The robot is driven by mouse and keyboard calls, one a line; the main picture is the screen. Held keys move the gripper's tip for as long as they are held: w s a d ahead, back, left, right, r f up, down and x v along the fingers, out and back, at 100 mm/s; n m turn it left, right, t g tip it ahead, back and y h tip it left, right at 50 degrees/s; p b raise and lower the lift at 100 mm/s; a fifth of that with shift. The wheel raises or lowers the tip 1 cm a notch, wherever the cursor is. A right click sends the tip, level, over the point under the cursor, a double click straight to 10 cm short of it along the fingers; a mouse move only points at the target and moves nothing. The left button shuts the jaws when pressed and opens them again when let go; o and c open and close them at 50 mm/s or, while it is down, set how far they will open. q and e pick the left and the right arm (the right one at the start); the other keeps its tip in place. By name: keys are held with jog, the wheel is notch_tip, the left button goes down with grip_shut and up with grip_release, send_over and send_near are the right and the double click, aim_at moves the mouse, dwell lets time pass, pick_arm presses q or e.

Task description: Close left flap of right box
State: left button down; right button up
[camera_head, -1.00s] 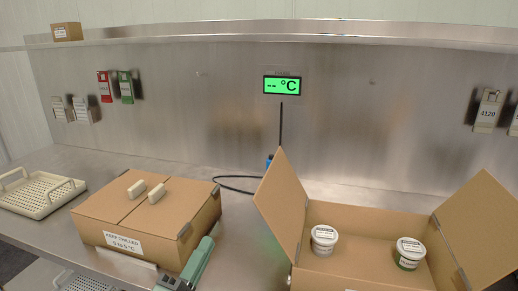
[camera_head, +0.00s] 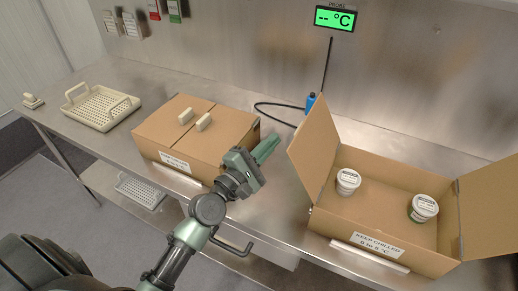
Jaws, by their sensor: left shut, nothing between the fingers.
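The right box (camera_head: 376,245) is brown cardboard and stands open on the steel bench, with a chilled label on its front. Its left flap (camera_head: 314,145) stands up and leans outward to the left. Its right flap (camera_head: 489,208) is also open. Two white-lidded tubs, a left one (camera_head: 347,182) and a right one (camera_head: 423,208), stand inside. My left gripper (camera_head: 268,148) is shut and empty, between the two boxes. It is left of the left flap and apart from it. My right gripper is not in view.
A closed box (camera_head: 170,128) with two pale handles on top stands left of my gripper. A white perforated basket (camera_head: 101,107) is farther left. A blue probe holder (camera_head: 310,102) and black cable (camera_head: 280,106) lie behind the open box.

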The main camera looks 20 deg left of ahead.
aim_at(312, 146)
pick_arm(q)
jog(key=d+p, duration=0.1)
jog(key=w+d+r, duration=0.1)
jog(key=d+r+p, duration=0.1)
jog(key=d, duration=0.1)
jog(key=shift+w+r+p, duration=0.1)
jog(key=shift+w+p, duration=0.15)
jog(key=shift+p, duration=0.05)
jog(key=shift+a, duration=0.1)
jog(key=shift+w+r, duration=0.1)
jog(key=shift+w, duration=0.05)
